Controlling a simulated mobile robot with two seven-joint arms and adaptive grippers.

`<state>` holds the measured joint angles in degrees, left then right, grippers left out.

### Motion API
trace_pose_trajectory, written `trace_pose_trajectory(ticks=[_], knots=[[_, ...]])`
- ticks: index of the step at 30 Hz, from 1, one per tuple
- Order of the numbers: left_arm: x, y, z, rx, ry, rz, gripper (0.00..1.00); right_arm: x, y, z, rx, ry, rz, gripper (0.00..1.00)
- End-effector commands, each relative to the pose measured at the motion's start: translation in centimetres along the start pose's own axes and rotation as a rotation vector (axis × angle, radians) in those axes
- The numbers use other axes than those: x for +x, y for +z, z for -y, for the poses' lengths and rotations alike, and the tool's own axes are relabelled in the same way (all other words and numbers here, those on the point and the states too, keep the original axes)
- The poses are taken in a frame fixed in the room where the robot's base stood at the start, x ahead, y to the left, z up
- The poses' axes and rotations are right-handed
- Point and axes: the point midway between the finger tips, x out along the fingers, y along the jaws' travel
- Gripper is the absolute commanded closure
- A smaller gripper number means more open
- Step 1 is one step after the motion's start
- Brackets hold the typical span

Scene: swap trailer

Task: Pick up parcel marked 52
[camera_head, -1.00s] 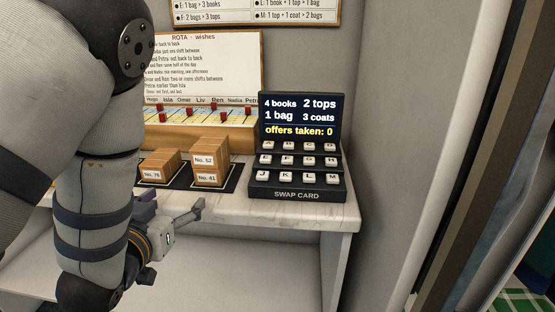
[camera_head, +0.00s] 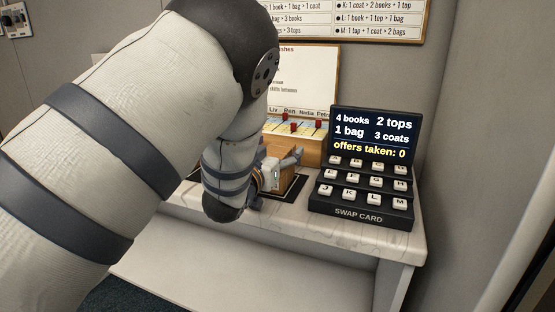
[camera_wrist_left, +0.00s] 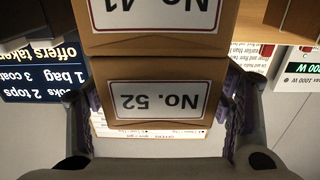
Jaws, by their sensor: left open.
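The cardboard parcel marked 52 (camera_wrist_left: 160,72) fills the middle of the left wrist view, its label upside down there. It is stacked against the parcel marked 41 (camera_wrist_left: 240,8), which is on top in this turned view. My left gripper (camera_wrist_left: 160,98) is open, with one finger on each side of parcel 52. I cannot tell whether the fingers touch it. In the head view my left gripper (camera_head: 277,172) is at the parcels on the counter, and my arm and hand hide most of them. My right gripper is not in view.
The swap card console (camera_head: 360,214) stands on the counter (camera_head: 340,230) close to the right of my left gripper. A wooden rack with red pegs (camera_head: 312,150) and a rota board (camera_head: 310,75) are behind. The counter's front strip is clear.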

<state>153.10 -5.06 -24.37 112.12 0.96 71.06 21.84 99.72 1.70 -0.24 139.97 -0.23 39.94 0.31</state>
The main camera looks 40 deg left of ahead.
Motion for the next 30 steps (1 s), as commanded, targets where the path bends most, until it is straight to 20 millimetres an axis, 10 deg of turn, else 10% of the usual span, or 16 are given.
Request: trace_pose_trajectory(ticks=[4,12,23,30], knots=[[0.0,0.0,0.0,0.000,0.000,0.000,0.27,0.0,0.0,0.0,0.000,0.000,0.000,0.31],[-0.1,0.0,0.0,0.000,0.000,0.001,0.82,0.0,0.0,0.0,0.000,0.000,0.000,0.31],[-0.1,-1.1,0.0,0.000,0.000,-0.003,0.82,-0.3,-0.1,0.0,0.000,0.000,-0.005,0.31],[-2.8,-7.2,0.0,-0.001,-0.001,-0.010,0.82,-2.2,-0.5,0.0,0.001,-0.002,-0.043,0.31]])
